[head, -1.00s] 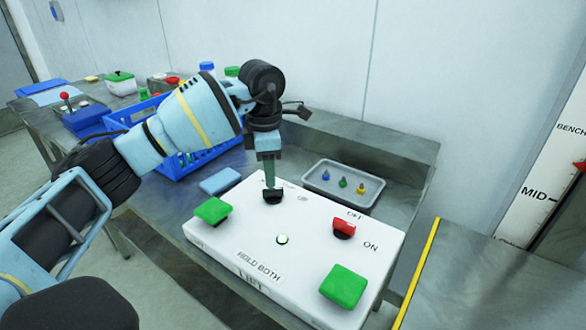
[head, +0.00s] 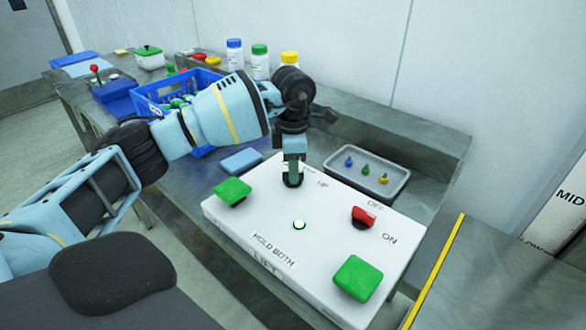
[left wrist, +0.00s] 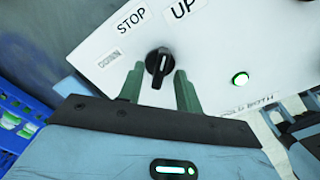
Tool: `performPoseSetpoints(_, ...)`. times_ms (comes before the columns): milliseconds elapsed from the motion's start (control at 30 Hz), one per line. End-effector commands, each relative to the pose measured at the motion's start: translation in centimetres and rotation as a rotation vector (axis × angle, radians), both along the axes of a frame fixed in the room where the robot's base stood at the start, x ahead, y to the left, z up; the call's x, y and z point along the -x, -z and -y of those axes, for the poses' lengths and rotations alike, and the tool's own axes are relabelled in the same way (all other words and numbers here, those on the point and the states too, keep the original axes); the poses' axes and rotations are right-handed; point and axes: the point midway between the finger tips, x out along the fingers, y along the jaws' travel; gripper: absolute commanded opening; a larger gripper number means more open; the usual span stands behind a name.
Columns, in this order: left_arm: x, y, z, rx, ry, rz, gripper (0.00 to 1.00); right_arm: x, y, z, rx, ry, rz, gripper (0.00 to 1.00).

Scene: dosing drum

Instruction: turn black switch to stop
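The black switch (left wrist: 159,62) is a round knob with a raised grip on the white control panel (left wrist: 225,45). Labels STOP (left wrist: 131,18), UP (left wrist: 181,8) and DOWN (left wrist: 108,60) lie around its upper left side. Its grip stands nearly upright in the left wrist view; which label it points to is unclear. My left gripper (left wrist: 158,72) is open, with one green finger on each side of the knob and small gaps. In the head view, my left gripper (head: 293,172) points down at the switch and hides most of it. My right gripper is not in view.
The panel also has a red switch (head: 364,216), two green buttons (head: 233,191) (head: 357,278) and a lit green lamp (head: 298,225). A grey tray (head: 345,165) with small pegs stands behind. A blue crate (head: 150,100) and bottles (head: 260,62) stand farther back.

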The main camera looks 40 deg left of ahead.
Motion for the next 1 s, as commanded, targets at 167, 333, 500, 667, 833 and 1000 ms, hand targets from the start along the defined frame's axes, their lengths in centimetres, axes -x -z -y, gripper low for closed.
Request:
performPoseSetpoints(167, 0.0, 0.85, 0.0, 0.001, 0.0, 0.001, 0.35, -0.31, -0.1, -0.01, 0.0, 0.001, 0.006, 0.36)
performPoseSetpoints(333, 0.0, 0.9, 0.0, 0.001, 0.0, 0.001, 0.35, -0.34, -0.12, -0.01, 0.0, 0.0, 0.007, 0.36)
performPoseSetpoints(500, 0.0, 0.9, 0.0, 0.001, 0.0, 0.001, 0.21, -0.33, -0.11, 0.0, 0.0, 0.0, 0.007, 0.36)
performPoseSetpoints(667, 0.0, 0.89, 0.01, 0.001, 0.0, 0.001, 0.01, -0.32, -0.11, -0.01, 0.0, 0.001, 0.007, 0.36)
performPoseSetpoints(833, 0.0, 0.87, 0.01, 0.001, -0.001, 0.001, 0.0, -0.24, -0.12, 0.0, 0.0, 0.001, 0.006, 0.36)
performPoseSetpoints(1000, 0.0, 0.78, 0.03, 0.001, -0.026, 0.001, 0.0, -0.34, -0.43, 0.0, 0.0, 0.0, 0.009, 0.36)
